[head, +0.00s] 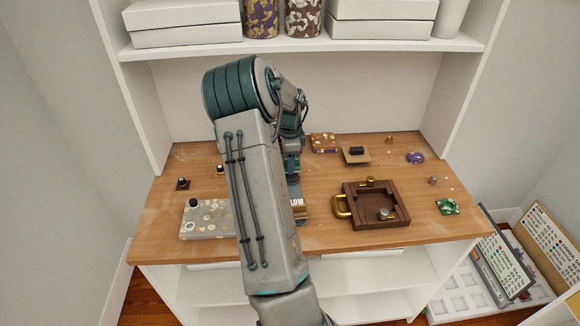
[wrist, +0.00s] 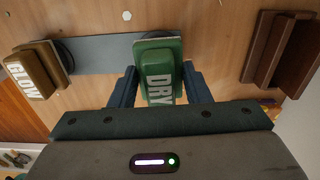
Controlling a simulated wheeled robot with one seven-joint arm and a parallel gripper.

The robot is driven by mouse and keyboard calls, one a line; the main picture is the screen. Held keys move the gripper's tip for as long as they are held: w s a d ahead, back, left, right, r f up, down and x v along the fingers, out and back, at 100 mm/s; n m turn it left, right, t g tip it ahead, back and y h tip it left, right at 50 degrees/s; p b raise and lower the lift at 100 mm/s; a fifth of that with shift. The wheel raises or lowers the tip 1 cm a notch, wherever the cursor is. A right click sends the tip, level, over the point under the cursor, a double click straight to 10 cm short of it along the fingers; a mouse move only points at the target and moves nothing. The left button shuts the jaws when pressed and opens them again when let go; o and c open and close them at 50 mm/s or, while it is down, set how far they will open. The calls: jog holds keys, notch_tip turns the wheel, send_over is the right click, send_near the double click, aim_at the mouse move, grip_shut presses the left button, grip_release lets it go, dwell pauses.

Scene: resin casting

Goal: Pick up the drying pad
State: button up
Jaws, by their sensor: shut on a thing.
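The drying pad (wrist: 160,75) is a green block marked "DRY" with a pale edge, in the middle of the wrist view. My gripper (wrist: 160,86) has its two dark fingers on either side of the pad and is shut on it. In the head view my arm hides most of the gripper and the pad. Whether the pad is clear of the surface beneath it, I cannot tell.
A brown "GLOW" pad (wrist: 38,72) sits on a grey strip (wrist: 100,54) to the left in the wrist view. A dark wooden tray (head: 348,216) with a brass handle stands right of my arm. A speckled slab (head: 208,231) lies left. Shelves rise behind.

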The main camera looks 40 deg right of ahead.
jog(key=s+d+r+b, duration=0.1)
jog(key=s+d+r, duration=0.5)
jog(key=s+r, duration=0.2)
jog(key=shift+s+d+r, duration=0.2)
jog(key=shift+s, duration=0.75)
